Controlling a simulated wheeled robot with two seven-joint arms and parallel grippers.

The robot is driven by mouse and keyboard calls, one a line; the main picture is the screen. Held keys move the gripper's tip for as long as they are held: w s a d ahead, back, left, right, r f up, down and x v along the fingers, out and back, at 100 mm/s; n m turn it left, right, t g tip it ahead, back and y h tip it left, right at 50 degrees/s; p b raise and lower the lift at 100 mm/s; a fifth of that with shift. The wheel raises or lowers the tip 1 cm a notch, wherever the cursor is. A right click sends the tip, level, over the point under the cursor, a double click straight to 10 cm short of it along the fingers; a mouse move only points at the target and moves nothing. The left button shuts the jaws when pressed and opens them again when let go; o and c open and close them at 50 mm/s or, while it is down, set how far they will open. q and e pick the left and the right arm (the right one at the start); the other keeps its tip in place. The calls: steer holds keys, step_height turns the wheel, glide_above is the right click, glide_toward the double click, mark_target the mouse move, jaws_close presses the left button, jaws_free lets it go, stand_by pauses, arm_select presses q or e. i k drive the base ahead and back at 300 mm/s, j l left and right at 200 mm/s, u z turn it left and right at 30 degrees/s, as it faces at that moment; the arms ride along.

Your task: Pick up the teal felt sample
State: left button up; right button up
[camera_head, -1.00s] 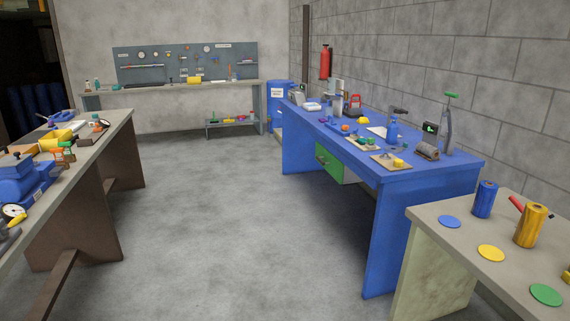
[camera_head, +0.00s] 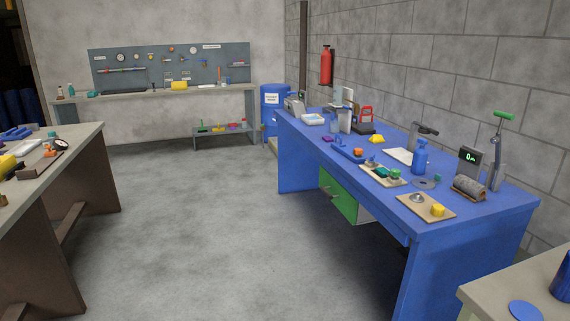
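A small dark teal-green piece (camera_head: 381,172) lies on a beige board (camera_head: 370,175) on the blue workbench (camera_head: 440,225). It may be the teal felt sample, but it is too small to be sure. A green round item (camera_head: 394,173) sits right beside it on the same board. Neither of my grippers is in view.
A blue bottle (camera_head: 420,157), a grey roll (camera_head: 469,189) and a display (camera_head: 469,161) stand behind. Grey floor (camera_head: 210,220) is open between this bench and the left table (camera_head: 70,150).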

mark_target(382, 171)
steer(key=i+z, duration=0.1)
steer(key=i, duration=0.65)
steer(key=i+j+z, duration=0.15)
steer(key=i, duration=0.6)
steer(key=i+j+z, duration=0.15)
steer(key=i, duration=0.15)
steer(key=i+j+z, duration=0.1)
steer(key=i, duration=0.15)
